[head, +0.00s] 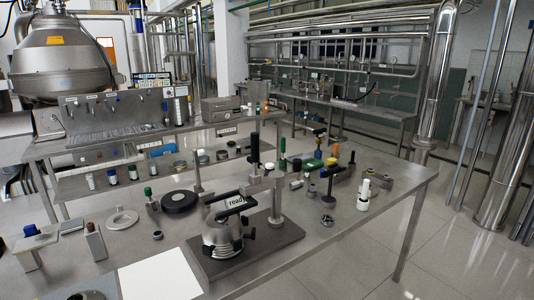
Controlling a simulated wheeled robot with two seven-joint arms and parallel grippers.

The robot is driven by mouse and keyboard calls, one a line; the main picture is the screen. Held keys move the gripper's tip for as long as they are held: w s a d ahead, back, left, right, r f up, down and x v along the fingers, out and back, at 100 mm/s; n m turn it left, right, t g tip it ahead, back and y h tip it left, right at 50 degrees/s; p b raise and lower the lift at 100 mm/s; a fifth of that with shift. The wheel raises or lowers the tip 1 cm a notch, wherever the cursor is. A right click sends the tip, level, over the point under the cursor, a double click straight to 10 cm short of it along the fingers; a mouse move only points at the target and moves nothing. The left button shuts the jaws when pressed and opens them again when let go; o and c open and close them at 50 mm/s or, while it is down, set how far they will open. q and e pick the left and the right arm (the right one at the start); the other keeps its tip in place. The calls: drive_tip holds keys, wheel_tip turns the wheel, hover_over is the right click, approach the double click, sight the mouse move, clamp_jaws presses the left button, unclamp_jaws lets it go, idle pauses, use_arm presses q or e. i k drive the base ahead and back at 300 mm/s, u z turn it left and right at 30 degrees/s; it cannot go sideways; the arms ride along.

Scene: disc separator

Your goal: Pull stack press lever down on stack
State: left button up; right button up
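The stack press stands on a dark base plate (275,246) at the front of the metal table. Its upright column (276,208) rises at the right of the plate. A lever with a black grip (254,148) points straight up above the press head (256,184). The disc stack (222,236), a rounded metal piece with layered edges, sits on the left part of the plate. A black handle bar and a "ready" label (236,203) show above it, partly covering its top. Neither of my grippers is in view.
A black ring (179,201) and a pale disc (122,219) lie left of the press. A white sheet (160,278) lies in front. Several small knobbed fittings crowd the table behind and right, with a white fitting (364,194) near the right. The front right tabletop is clear.

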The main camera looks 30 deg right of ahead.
sight(255, 179)
drive_tip(key=u, duration=0.25)
drive_tip(key=i, duration=1)
drive_tip(key=z, duration=0.55)
